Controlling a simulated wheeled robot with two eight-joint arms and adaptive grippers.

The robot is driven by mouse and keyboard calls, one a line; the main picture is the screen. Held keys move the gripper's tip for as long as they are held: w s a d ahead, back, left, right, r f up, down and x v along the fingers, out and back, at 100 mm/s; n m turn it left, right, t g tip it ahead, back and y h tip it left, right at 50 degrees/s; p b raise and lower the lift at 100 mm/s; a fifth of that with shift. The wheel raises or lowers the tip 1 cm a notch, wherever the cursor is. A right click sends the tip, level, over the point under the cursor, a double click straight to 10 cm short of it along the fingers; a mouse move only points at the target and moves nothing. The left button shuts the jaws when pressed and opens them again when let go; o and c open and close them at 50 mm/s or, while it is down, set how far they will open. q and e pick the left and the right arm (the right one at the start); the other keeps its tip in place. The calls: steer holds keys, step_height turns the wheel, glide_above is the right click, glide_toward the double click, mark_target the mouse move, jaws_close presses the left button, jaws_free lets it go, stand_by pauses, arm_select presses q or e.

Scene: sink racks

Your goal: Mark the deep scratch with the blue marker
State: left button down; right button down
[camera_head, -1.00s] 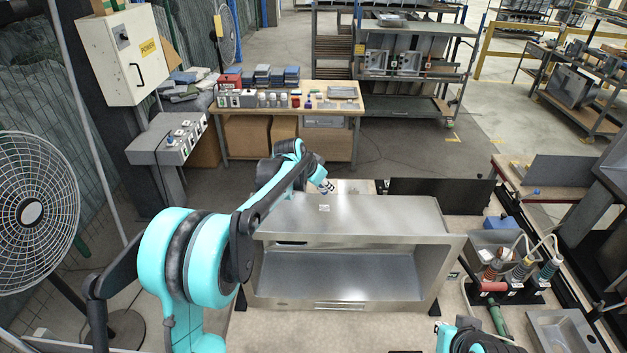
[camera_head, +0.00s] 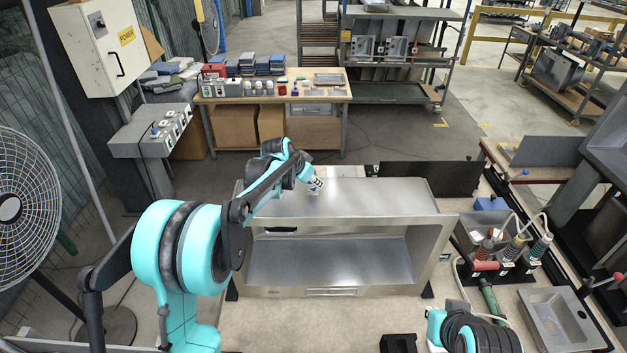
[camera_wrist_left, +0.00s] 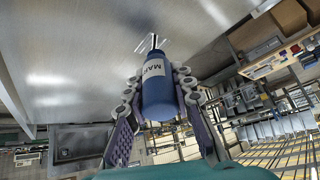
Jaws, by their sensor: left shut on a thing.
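The blue marker (camera_wrist_left: 157,97), with a white label, is held in my left gripper (camera_wrist_left: 158,85), which is shut around its body in the left wrist view. Its thin dark tip points at pale scratch lines (camera_wrist_left: 142,43) on the brushed steel surface (camera_wrist_left: 75,60). Tip and lines overlap in the picture; I cannot tell if they touch. In the head view my left gripper (camera_head: 315,186) is low over the top of the steel sink unit (camera_head: 385,195) and hides most of the pale marks there. Part of my right arm shows at bottom right; its gripper does not show.
A rack of coloured tools (camera_head: 510,250) and a small steel basin (camera_head: 562,320) stand right of the unit. A dark panel (camera_head: 440,178) stands behind it. A small black object (camera_head: 398,343) lies in front. The bench right and front of the unit has clear patches.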

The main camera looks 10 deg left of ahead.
arm_select(q)
steer(key=shift+f+b, duration=0.65)
stand_by(1.9)
steer(key=shift+r+p, duration=2.05)
steer(key=shift+r, duration=1.5)
